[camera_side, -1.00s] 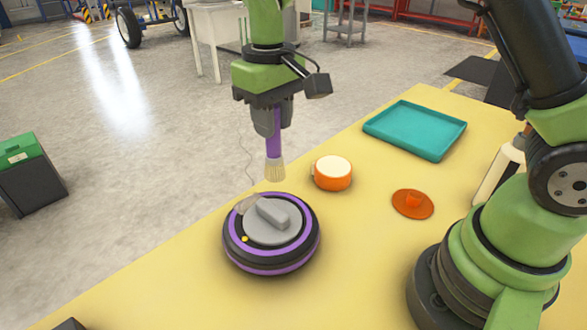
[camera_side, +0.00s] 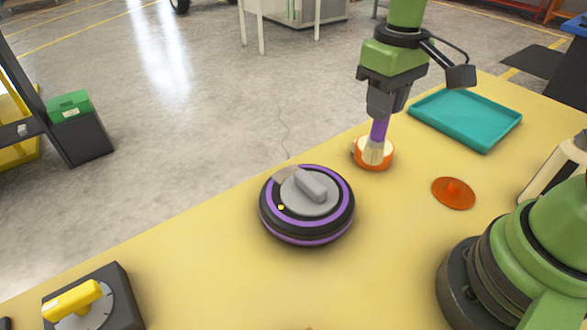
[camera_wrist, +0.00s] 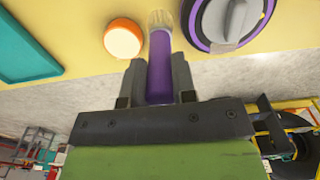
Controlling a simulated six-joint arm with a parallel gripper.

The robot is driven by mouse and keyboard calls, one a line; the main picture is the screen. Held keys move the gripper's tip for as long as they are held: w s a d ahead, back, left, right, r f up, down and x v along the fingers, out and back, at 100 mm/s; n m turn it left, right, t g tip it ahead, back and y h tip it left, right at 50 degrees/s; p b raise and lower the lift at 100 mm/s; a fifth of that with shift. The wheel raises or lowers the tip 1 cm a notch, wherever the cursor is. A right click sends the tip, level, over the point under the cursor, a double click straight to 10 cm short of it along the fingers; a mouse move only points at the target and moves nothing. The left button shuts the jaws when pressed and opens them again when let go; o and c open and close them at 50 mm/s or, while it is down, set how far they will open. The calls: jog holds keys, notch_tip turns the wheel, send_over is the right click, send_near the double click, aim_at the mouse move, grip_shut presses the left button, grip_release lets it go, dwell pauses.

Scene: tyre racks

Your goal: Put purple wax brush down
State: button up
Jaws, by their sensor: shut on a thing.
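The purple wax brush (camera_side: 379,132) is held upright, bristles down, in my gripper (camera_side: 383,112), whose jaws are shut on its handle. In the side view the pale bristles overlap the orange wax tin (camera_side: 373,163); I cannot tell from that view whether they touch it. In the wrist view the purple handle (camera_wrist: 160,68) is between the two fingers (camera_wrist: 158,82), and the bristles show between the orange tin (camera_wrist: 123,38) and the purple-ringed tyre (camera_wrist: 201,36). The teal tray (camera_side: 466,116) lies empty behind and right of the brush.
An orange lid (camera_side: 453,193) lies to the right. A black box with a yellow knob (camera_side: 90,298) is at the lower left. The yellow table is clear between them.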

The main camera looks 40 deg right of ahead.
jog(key=w+d+m, duration=0.3)
jog(key=d+m, duration=0.4)
jog(key=d, duration=0.4)
jog(key=w+d+m, duration=0.3)
jog(key=d+m, duration=0.4)
jog(key=d, duration=0.5)
notch_tip(320, 180, down, 9)
jog(key=shift+w, duration=0.2)
jog(key=shift+a, duration=0.1)
jog(key=o, duration=0.9)
jog(key=shift+f, duration=0.15)
jog(key=shift+o, duration=0.2)
